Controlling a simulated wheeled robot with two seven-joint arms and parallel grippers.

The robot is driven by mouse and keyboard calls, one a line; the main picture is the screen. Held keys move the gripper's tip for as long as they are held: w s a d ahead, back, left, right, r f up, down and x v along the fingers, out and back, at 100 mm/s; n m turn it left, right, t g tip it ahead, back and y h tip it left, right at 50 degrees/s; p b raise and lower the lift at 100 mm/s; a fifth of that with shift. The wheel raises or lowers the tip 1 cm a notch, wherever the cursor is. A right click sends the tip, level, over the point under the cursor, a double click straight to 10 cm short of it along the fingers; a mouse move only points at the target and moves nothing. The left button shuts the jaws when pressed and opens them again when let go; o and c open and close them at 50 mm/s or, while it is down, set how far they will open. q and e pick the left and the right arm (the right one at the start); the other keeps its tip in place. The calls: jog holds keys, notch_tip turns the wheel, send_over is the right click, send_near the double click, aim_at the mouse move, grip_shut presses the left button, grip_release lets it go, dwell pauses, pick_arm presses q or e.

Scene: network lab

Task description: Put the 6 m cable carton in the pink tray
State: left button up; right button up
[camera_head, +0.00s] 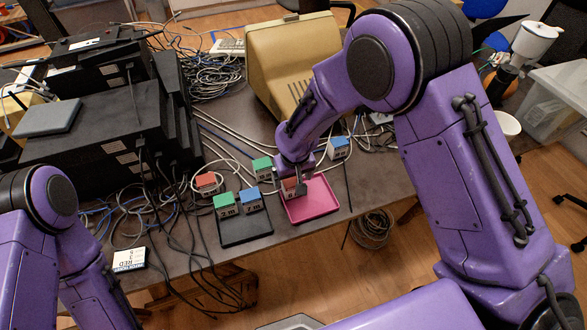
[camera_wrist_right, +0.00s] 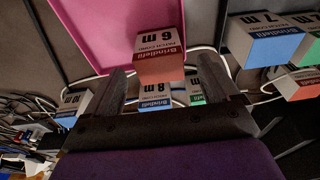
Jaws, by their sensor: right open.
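The 6 m cable carton, with a white label and a red side, shows in the right wrist view (camera_wrist_right: 160,68), just beyond the fingertips. In the head view it (camera_head: 289,187) is partly hidden by my right gripper. It stands over the back left part of the pink tray (camera_head: 320,205), and the wrist view shows the tray's pink floor (camera_wrist_right: 95,30) around it. I cannot tell whether it rests flat. My right gripper (camera_head: 300,182) is open, its fingers apart and nothing between them. My left arm shows at the left, its gripper out of view.
A black tray (camera_head: 246,238) beside the pink tray holds a green carton (camera_head: 225,205) and a blue 7 m carton (camera_head: 250,201). Other cartons, red (camera_head: 207,183), green (camera_head: 262,168) and blue (camera_head: 338,148), stand behind among loose cables. A beige monitor (camera_head: 290,62) and black network boxes (camera_head: 95,140) crowd the back.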

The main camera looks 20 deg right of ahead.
notch_tip(320, 180, up, 10)
jog(key=s, duration=0.1)
jog(key=shift+s+f+b, duration=0.25)
jog(key=shift+b, duration=0.15)
